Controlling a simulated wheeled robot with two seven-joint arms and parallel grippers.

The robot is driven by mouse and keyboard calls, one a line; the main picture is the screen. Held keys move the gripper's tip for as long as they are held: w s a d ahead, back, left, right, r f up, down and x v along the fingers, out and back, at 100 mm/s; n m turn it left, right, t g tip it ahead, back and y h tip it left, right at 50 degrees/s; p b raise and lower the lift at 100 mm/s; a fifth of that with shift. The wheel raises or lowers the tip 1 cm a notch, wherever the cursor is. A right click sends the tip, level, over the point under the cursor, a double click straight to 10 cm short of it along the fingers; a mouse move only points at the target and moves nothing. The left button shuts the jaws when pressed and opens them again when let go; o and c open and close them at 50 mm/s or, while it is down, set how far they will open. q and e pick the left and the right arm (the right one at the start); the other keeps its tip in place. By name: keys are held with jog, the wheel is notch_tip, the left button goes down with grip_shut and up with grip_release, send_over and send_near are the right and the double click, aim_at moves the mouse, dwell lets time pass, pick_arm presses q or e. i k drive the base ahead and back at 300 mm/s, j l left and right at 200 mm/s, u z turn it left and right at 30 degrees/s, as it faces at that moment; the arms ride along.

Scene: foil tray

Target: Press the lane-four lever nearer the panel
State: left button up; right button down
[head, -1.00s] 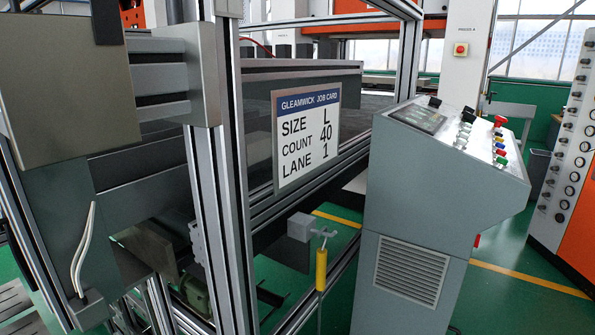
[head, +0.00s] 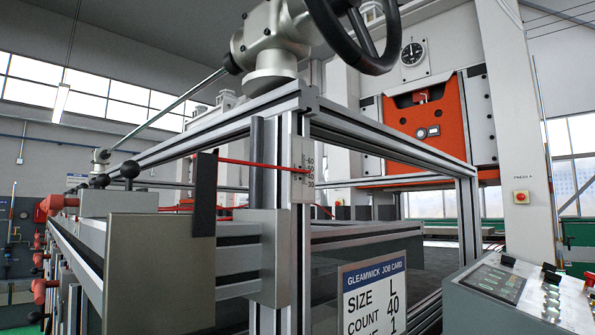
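No lever marked lane four can be made out in the head view. Several red fittings (head: 52,203) line the frame's far left side. A flat grey plate (head: 160,270) with a black upright block (head: 203,195) is at the near left. The job card (head: 374,297) reads size L, count 40; its lane number 1 is partly cut off. The control console (head: 515,285) is at the lower right. Neither gripper is in view.
A black handwheel (head: 362,45) on a grey gearbox (head: 268,45) tops the frame corner. A red pointer (head: 262,164) crosses to a numbered scale (head: 303,170). An orange press unit (head: 430,125) with a round gauge (head: 412,51) stands behind.

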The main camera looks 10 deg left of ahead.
aim_at(55, 203)
jog(key=j+u, duration=0.1)
jog(key=u, duration=0.35)
jog(key=j+u, duration=0.1)
jog(key=u, duration=0.35)
jog(key=j+u, duration=0.1)
jog(key=u, duration=0.35)
